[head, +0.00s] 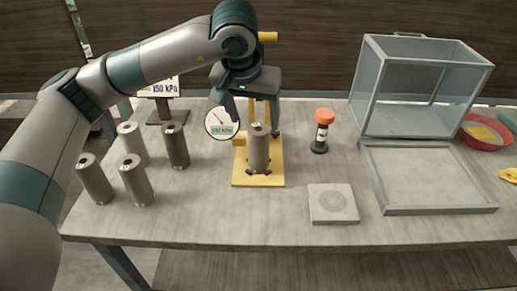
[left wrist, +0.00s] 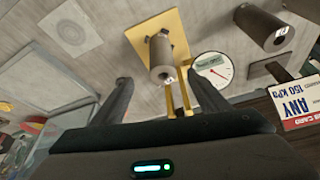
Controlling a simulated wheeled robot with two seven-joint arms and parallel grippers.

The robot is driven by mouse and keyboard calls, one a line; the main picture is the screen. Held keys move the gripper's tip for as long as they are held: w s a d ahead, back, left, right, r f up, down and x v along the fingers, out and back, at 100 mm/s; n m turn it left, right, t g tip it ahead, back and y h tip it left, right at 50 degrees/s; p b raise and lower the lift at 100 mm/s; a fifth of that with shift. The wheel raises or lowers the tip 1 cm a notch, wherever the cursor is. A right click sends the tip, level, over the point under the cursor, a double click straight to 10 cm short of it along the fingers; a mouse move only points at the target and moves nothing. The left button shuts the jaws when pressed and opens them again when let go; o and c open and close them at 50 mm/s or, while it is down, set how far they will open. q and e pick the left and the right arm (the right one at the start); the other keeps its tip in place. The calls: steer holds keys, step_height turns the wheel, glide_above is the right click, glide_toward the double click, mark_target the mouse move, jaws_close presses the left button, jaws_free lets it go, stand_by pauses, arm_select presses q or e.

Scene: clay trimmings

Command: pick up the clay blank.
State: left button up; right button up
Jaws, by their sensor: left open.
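Grey-brown clay cylinders with a small hole in the top stand on the table. One clay blank (head: 259,152) stands upright on the yellow fixture (head: 238,178); it also shows in the left wrist view (left wrist: 161,58). Several like it, such as one (head: 177,148), stand at the left. My left gripper (head: 251,118) is open above the fixture, pointing down, its fingers spread to either side of the blank's top. In the left wrist view, the blank lies between the finger directions, apart from both. My right gripper is in neither view.
A round gauge (head: 222,124) stands close left of the gripper, with a "150 kPa" card (head: 163,88) behind. A red-capped bottle (head: 322,132) and a square plate (head: 333,204) are to the right. A clear box (head: 395,85) and a tray (head: 430,210) are further right.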

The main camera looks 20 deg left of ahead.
mark_target(259, 140)
arm_select(q)
steer(key=p+x, duration=0.2)
steer(key=x, duration=0.7)
steer(key=shift+f+p, duration=0.2)
steer(key=shift+p, duration=0.1)
steer(key=shift+x, duration=1.1)
steer(key=shift+w+f, duration=0.1)
steer(key=shift+f, duration=0.2)
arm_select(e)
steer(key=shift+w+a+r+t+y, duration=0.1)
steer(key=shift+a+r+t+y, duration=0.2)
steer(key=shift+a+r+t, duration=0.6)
arm_select(q)
steer(key=shift+f+p, duration=0.1)
steer(key=shift+p, duration=0.25)
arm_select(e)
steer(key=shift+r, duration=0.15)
